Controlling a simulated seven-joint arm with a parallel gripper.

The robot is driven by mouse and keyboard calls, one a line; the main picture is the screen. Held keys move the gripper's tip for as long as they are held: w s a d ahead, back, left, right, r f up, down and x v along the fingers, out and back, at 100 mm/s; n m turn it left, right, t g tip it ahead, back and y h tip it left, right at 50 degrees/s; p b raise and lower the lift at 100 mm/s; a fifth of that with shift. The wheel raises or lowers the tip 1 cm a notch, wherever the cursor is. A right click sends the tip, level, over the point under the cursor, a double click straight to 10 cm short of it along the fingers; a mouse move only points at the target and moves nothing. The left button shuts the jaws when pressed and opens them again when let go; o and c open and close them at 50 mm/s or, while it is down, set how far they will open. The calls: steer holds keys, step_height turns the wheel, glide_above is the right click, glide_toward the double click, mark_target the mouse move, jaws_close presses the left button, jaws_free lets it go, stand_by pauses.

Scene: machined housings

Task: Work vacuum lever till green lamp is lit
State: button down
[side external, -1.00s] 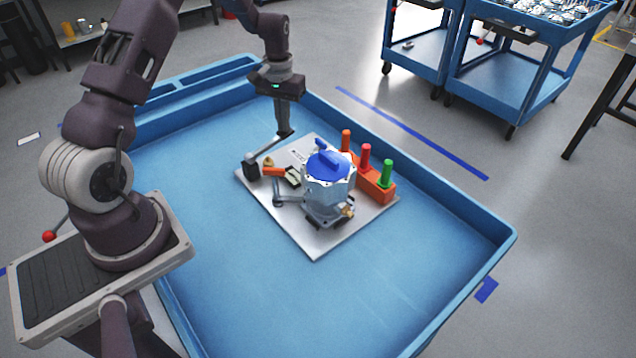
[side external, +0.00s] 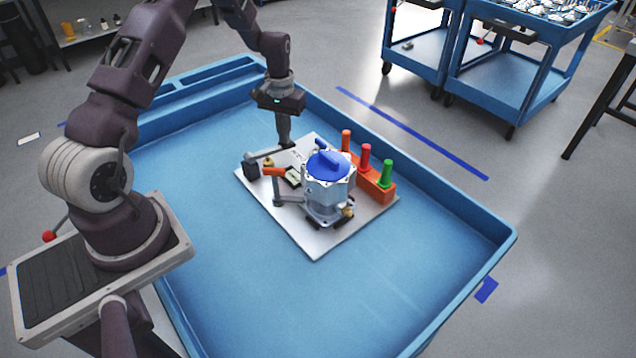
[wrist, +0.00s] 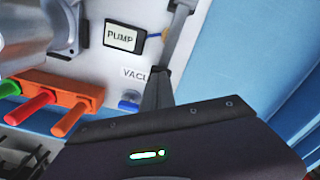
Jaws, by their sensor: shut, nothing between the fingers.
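A grey bar-like lever (side external: 268,155) runs from a dark block (side external: 251,168) at the plate's left corner toward my gripper (side external: 285,145). In the wrist view the bar (wrist: 178,38) meets my shut fingertips (wrist: 158,85), which hold nothing. The fingers are at or against its end; exact contact is unclear. A label reading "VACU", partly hidden, lies by the fingertips, next to a blue round part (wrist: 130,101). A green post (side external: 386,174) stands with a red and an orange one on an orange block (side external: 377,188); I cannot tell whether any is a lit lamp.
A metal housing (side external: 327,192) with a blue top (side external: 327,165) stands on the base plate (side external: 312,245). An orange-handled clamp (side external: 273,172) stands left of it. A "PUMP" box (wrist: 123,37) is beside the lever. The blue tray (side external: 220,270) has free room in front.

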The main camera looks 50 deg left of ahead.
steer(key=shift+r, duration=3.05)
stand_by(0.8)
steer(key=shift+f, duration=0.1)
stand_by(0.3)
stand_by(2.4)
steer(key=shift+r, duration=0.2)
steer(key=shift+r, duration=1.9)
